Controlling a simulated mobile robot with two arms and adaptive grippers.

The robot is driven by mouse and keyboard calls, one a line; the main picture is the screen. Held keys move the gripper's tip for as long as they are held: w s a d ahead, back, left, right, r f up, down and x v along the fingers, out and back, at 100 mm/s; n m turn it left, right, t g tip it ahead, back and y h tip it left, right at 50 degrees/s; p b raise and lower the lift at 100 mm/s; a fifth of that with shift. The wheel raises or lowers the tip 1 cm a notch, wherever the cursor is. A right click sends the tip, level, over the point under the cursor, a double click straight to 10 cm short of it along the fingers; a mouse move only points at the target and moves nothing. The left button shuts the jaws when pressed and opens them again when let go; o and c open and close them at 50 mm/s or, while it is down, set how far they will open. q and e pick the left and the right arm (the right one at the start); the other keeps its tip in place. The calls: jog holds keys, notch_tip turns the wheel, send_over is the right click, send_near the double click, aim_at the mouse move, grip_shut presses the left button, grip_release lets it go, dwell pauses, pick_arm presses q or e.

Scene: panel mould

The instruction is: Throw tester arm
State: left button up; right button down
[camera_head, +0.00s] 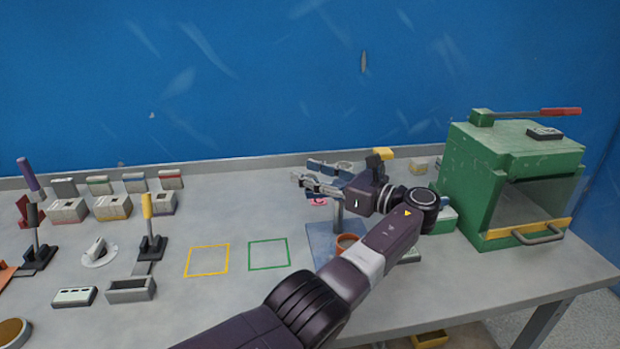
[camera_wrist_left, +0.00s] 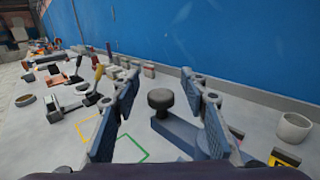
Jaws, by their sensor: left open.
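My left gripper (camera_head: 302,170) is open, its fingers pointing left above the back middle of the bench. In the left wrist view its two blue-grey fingers (camera_wrist_left: 161,76) stand apart. Between them is a blue arm (camera_wrist_left: 178,130) ending in a dark round knob (camera_wrist_left: 160,99); this looks like the tester arm. No contact with the fingers can be made out. In the head view a blue base plate (camera_head: 318,238) with a post (camera_head: 338,217) stands below the gripper, and my arm hides much of it. My right gripper is not in view.
A green cabinet (camera_head: 475,160) with a red-handled lever (camera_head: 560,112) stands at the right. An orange-brown cup (camera_head: 347,242) is by the blue plate. Yellow (camera_head: 207,260) and green (camera_head: 269,254) outlined squares are empty. Levers and small blocks fill the left.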

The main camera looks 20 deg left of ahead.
pick_arm(q)
notch_tip(320, 180, up, 9)
jog(key=shift+f, duration=0.15)
dwell(0.6)
